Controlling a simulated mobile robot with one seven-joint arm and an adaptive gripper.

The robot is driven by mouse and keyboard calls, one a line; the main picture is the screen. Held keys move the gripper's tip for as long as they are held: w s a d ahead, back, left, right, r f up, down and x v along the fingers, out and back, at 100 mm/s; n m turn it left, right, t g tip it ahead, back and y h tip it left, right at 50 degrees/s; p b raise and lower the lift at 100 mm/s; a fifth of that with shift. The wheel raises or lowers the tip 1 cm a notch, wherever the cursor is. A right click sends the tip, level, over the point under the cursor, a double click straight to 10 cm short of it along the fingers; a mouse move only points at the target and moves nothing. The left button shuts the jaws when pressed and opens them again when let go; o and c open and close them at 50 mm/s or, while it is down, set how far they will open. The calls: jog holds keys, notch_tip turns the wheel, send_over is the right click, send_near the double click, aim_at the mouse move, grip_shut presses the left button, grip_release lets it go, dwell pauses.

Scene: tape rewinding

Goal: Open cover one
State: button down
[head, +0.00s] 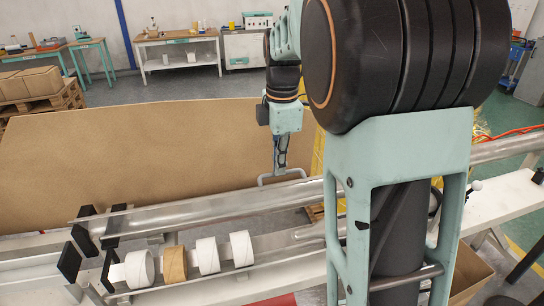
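A long grey, shiny, half-round cover (190,214) lies across the machine, behind the row of rolls. I cannot tell from this view how far it is open. A pale U-shaped handle (265,181) stands up near the right part of the cover, at its back side. My gripper (281,167) points down at the top bar of this handle. The fingers look narrow and close together at the bar, but they are too small to tell whether they are shut on it.
A large brown panel (130,155) stands behind. My own arm hides the right part of the machine.

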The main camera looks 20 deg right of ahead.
jog(key=shift+w+f+g+p, duration=0.2)
jog(key=shift+f+g+p, duration=0.2)
jog(key=shift+g+p, duration=0.35)
jog(key=c, duration=2.6)
grip_release()
jog(key=shift+w+a+f+b, duration=0.15)
jog(key=shift+f+b, duration=0.2)
jog(key=shift+f, duration=0.2)
jog(key=o, duration=0.5)
jog(key=shift+o, duration=0.3)
jog(key=shift+w+f, duration=0.1)
jog(key=shift+w, duration=0.1)
jog(key=shift+r, duration=0.2)
jog(key=w+r+p, duration=0.3)
jog(key=w+r, duration=0.3)
jog(key=w, duration=0.4)
jog(key=shift+w+r, duration=0.35)
